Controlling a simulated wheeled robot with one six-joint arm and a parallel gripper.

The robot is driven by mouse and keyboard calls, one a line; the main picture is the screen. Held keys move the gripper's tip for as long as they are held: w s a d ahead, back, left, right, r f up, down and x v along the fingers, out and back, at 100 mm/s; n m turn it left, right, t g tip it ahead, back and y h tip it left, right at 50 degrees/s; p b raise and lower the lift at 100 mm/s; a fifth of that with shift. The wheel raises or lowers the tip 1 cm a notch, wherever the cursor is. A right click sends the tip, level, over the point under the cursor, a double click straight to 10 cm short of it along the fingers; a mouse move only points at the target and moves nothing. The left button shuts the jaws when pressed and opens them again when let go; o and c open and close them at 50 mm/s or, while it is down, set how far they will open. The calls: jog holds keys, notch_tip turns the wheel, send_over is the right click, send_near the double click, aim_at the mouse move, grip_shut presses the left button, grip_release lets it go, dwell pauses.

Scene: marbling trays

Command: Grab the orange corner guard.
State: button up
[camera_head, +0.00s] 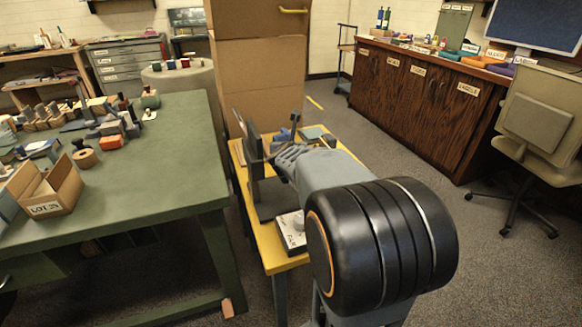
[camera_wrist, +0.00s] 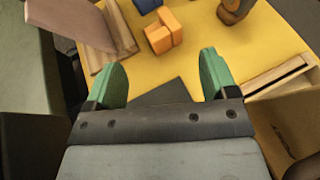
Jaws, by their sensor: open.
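The orange corner guard (camera_wrist: 163,34) appears in the wrist view as a small L-shaped orange piece on the yellow table (camera_wrist: 205,30). It lies beyond my gripper's fingertips, roughly between them and slightly left of centre. My gripper (camera_wrist: 162,72) has two green fingers spread wide with nothing between them. No contact with the corner guard shows. In the head view my arm hides much of the yellow table (camera_head: 282,262), and I cannot make out the guard there.
Wooden strips (camera_wrist: 120,30) and a brown board (camera_wrist: 72,18) stand left of the guard. A blue piece (camera_wrist: 148,5) is just behind it. A dark round-ended object (camera_wrist: 233,10) and an open cardboard box (camera_wrist: 285,115) are at right. Yellow surface between is clear.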

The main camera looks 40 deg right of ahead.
notch_tip(320, 180, down, 3)
jog(key=shift+r+b, duration=0.15)
jog(key=shift+b, duration=0.55)
jog(key=shift+w+f+b, duration=0.2)
jog(key=shift+f+b, duration=0.1)
jog(key=b+x, duration=0.2)
jog(key=x, duration=1.1)
jog(key=shift+d, duration=0.35)
jog(key=c, duration=0.7)
jog(key=shift+o, duration=0.2)
